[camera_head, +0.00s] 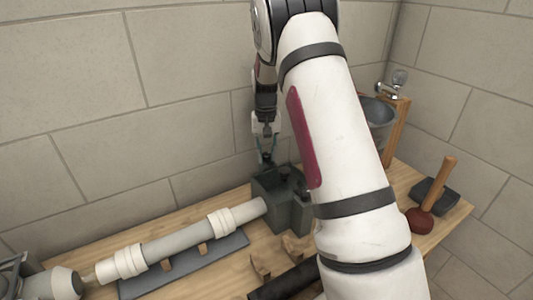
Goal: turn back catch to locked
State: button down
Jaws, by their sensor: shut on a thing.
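My gripper (265,153) points down at the far side of the bench, at the top of a dark grey-green block-like fixture (291,216). Its fingers are closed on a small dark part at the top of that fixture, which I take to be the catch (268,160). The catch is tiny here, and its turn angle cannot be made out. A pale pipe (180,241) with white collars runs from the left up to the fixture. My white arm covers the fixture's right side and part of the bench.
The wooden bench (208,211) stands against block walls. A plunger (421,219) stands at the right by a dark tray (436,194). Behind my arm are a grey basin (377,112) and a tap (388,90). Small wooden blocks (261,265) lie in front of the fixture.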

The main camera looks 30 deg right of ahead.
aim_at(266, 154)
jog(key=c, duration=1.3)
grip_release()
notch_tip(266, 154, up, 12)
jog(key=shift+w+a, duration=0.1)
